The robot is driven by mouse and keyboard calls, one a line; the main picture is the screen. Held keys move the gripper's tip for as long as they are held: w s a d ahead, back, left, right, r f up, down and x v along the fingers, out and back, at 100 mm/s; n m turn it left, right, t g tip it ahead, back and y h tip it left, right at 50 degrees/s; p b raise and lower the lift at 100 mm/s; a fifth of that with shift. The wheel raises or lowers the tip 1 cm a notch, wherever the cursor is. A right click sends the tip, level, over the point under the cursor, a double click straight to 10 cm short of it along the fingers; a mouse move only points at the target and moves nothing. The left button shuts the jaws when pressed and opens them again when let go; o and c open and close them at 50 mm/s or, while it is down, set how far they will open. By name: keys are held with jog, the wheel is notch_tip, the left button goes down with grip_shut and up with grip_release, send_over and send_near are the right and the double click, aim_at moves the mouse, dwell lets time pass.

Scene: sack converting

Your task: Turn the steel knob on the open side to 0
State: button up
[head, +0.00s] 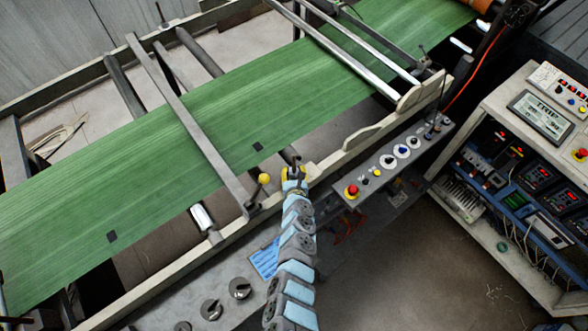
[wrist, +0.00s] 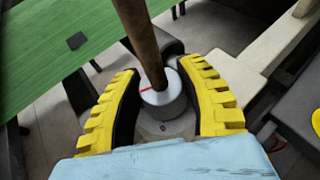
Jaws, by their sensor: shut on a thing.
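The steel knob (wrist: 165,106) is a short grey cylinder with a red mark on its top rim, seen in the wrist view. My gripper (wrist: 170,105) has its yellow-ribbed fingers closed around it, one on each side. A brown rod rises in front of the knob and covers part of its top. In the head view my gripper (head: 293,172) is at the near rail of the machine, beside the green web, and the knob is too small and covered to make out. No numbers or scale can be read around the knob.
The green web (head: 200,145) runs across the machine frame. A yellow ball (head: 264,179) on a lever stands just left of my gripper. A grey control panel (head: 378,172) with a red button is to the right. An electrical cabinet (head: 540,250) stands far right, with bare floor before it.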

jog(key=shift+r+n+y+p, duration=0.15)
jog(key=shift+n+y+p, duration=0.15)
jog(key=shift+n+g+y+p, duration=0.3)
jog(key=shift+n+g+y, duration=0.1)
jog(key=shift+n+y, duration=0.8)
jog(key=n+y+b, duration=0.1)
jog(key=y, duration=0.1)
jog(key=n+g+y+b, duration=0.1)
jog(key=n+y, duration=0.1)
jog(key=shift+f+g+b, duration=0.3)
jog(key=shift+f, duration=0.05)
jog(key=shift+n+g+y+b, duration=0.7)
jog(key=shift+n+b, duration=0.3)
jog(key=shift+b, duration=0.2)
jog(key=n+g+y+b, duration=0.2)
jog(key=b, duration=0.4)
jog(key=shift+a+f+n+g, duration=0.1)
jog(key=shift+f+n+g, duration=0.05)
jog(key=shift+n+g, duration=0.2)
jog(key=n+g+b, duration=0.1)
jog(key=b, duration=0.2)
jog(key=shift+y, duration=0.3)
jog(key=shift+s+r+n+g+b, duration=0.15)
jog(key=shift+r+n+g+b, duration=0.2)
jog(key=shift+b, duration=0.9)
jog(key=shift+f, duration=0.1)
